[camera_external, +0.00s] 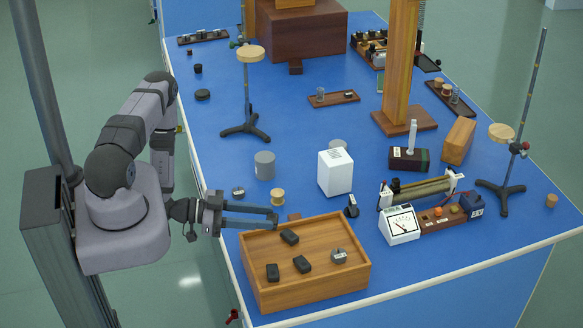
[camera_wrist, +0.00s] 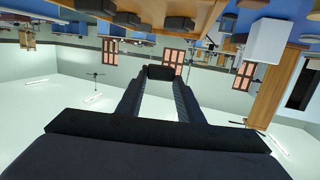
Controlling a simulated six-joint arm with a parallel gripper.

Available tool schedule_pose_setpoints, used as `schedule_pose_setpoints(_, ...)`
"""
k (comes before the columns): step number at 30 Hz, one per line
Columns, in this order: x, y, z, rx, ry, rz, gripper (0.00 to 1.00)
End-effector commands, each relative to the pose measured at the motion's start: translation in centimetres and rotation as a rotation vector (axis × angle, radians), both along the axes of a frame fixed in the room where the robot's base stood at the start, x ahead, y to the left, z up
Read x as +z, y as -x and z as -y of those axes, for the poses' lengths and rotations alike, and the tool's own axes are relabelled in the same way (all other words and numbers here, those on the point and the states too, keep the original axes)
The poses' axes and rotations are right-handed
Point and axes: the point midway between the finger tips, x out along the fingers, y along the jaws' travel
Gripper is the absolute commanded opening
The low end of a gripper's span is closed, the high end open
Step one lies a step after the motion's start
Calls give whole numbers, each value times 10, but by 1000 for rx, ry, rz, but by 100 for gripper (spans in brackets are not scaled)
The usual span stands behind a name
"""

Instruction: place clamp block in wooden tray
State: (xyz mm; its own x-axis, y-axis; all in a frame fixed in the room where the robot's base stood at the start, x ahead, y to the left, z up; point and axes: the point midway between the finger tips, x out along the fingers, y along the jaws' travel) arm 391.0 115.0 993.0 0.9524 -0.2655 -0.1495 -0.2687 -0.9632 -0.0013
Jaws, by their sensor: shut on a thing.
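The wooden tray (camera_external: 322,283) stands at the near edge of the blue bench. The held block is hard to make out in the external view. The wrist view is upside down, with dark blocks (camera_wrist: 180,23) in the tray at its top.
A white box (camera_external: 336,172), a wooden spool (camera_external: 277,196) and a grey cylinder (camera_external: 264,165) stand behind the tray. A meter (camera_external: 400,223) stands to its right. Bare tray floor shows between the blocks.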

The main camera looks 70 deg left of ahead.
Motion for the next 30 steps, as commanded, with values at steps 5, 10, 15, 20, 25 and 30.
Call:
schedule_pose_setpoints(5,-11,0,0,0,0,1,9)
schedule_pose_setpoints(10,-35,0,0,0,1,0,9)
schedule_pose_setpoints(15,-42,0,-1,0,-1,1,9)
schedule_pose_setpoints(20,-44,0,-1,0,0,1,9)
schedule_pose_setpoints(25,-61,0,0,0,1,0,9)
schedule_pose_setpoints(30,-79,0,0,0,0,0,9)
